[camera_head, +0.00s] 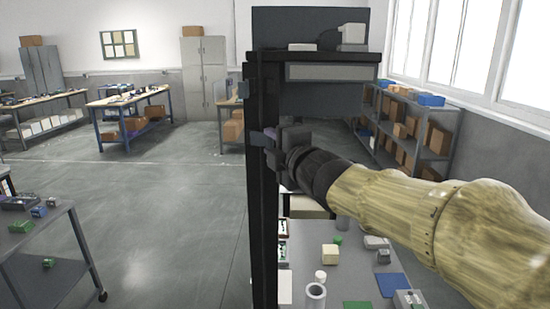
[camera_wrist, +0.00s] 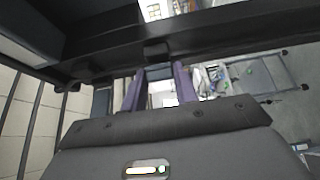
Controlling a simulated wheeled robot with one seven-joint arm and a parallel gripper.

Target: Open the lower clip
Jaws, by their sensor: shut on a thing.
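The lower clip (camera_head: 257,139) is a small blue-grey piece on the black upright of the lift column (camera_head: 262,210). My gripper (camera_head: 273,138) is at the clip, beside the upright. In the wrist view my gripper (camera_wrist: 160,86) has its two purple-grey fingers on either side of a small blue-grey block, the clip (camera_wrist: 160,73), just below a dark beam. The fingers are shut on it. In the head view the gripper hides part of the clip. Another small clip (camera_head: 243,89) sits higher on the upright.
A dark shelf (camera_head: 318,57) with a panel and white items tops the column. A table (camera_head: 345,262) with small parts stands below my arm. Metal shelves (camera_head: 413,122) with boxes stand at the right. A grey cart (camera_head: 40,245) is at the left. The floor between is clear.

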